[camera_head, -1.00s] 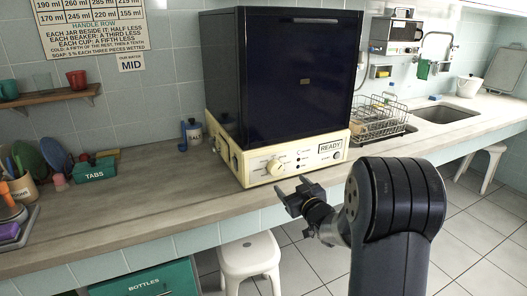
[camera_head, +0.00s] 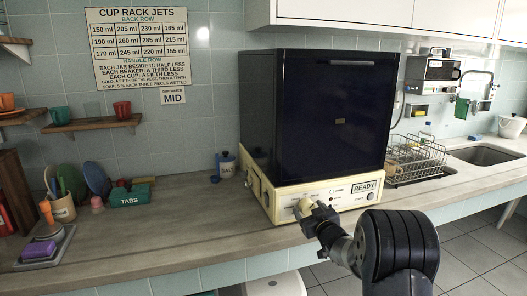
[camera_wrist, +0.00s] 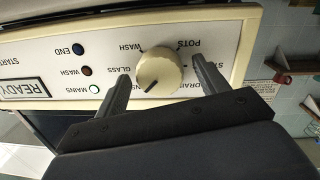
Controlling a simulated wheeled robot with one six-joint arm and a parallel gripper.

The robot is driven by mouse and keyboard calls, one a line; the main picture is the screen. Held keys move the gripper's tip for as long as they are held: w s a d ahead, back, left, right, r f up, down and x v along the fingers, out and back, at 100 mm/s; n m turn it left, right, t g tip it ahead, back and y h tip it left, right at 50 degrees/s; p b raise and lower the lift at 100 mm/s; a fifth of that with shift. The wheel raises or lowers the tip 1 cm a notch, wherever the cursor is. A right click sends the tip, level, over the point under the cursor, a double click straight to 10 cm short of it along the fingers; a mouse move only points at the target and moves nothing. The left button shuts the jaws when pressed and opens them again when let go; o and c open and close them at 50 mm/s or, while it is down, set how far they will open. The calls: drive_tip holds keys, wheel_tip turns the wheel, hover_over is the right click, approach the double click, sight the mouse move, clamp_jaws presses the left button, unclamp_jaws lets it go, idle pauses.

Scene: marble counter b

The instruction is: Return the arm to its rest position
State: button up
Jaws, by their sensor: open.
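My gripper (camera_head: 312,212) is open in front of the cream control panel (camera_head: 345,196) of the big dark machine (camera_head: 330,120). In the wrist view the panel appears upside down. The cream knob (camera_wrist: 160,72) shows between the two spread fingertips of my gripper (camera_wrist: 162,82). I cannot tell whether either finger touches the knob. A dark pointer line shows on the knob. In the head view my gripper partly covers the knob (camera_head: 301,207). My arm comes in from the lower right.
The READY display (camera_head: 366,186) is right of the knob. A wire dish rack (camera_head: 415,160) and a sink (camera_head: 485,156) are on the right. A blue salt pot (camera_head: 226,165) and a green TABS box (camera_head: 130,196) stand left. The counter (camera_head: 150,235) between is mostly clear.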

drive_tip(key=shift+s, duration=0.1)
drive_tip(key=f+v, duration=0.1)
drive_tip(key=v, duration=1)
drive_tip(key=x, duration=0.7)
drive_tip(key=r+x, duration=0.1)
drive_tip(key=x, duration=0.3)
drive_tip(key=shift+f+b, duration=0.2)
drive_tip(key=shift+b, duration=0.1)
drive_tip(key=n+b, duration=0.2)
drive_tip(key=n, duration=0.2)
drive_tip(key=n+b, duration=0.2)
drive_tip(key=n, duration=0.2)
drive_tip(key=shift+t+h, duration=0.3)
drive_tip(key=shift+t, duration=0.1)
drive_tip(key=v, duration=1)
drive_tip(key=shift+s+r+n, duration=0.15)
drive_tip(key=shift+s+n, duration=0.15)
drive_tip(key=shift+d, duration=0.1)
